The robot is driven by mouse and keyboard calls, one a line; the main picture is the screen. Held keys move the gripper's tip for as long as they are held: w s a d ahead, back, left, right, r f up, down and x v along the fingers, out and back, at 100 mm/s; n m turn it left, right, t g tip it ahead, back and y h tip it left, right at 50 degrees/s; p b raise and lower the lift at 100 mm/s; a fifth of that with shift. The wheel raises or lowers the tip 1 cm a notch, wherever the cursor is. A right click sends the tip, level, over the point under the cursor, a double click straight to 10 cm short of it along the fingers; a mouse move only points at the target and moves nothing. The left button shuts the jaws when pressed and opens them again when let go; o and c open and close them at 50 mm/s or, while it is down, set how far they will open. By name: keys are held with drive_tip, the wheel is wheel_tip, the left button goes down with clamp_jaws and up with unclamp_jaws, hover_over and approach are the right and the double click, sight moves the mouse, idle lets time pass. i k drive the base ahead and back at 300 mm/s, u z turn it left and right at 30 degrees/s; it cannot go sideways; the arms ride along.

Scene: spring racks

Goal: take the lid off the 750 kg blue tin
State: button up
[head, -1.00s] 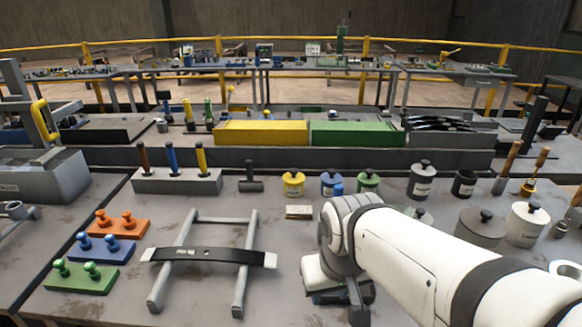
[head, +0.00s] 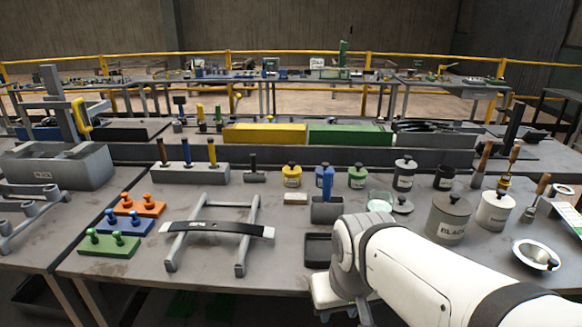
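The blue tin (head: 323,183) stands in the middle of the bench, between a yellow tin (head: 292,177) and a green tin (head: 357,179). A dark knob shows at its top, so its lid appears to be on. A blue shape overlaps its front, and a grey open box (head: 327,209) stands before it. Its weight marking is too small to read. My white arm reaches in from the lower right, well in front of the blue tin and apart from it. My gripper's fingers do not show.
A black tray (head: 318,250) lies beside my arm. A glass dish (head: 380,201), a grey lidded tin (head: 404,177) and a large grey canister (head: 449,217) stand to the right. A black spring leaf (head: 215,229) rests on a grey rack at left.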

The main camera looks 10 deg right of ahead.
sight(325, 166)
drive_tip(key=z, duration=0.1)
drive_tip(key=i, duration=0.9)
drive_tip(key=u, duration=0.05)
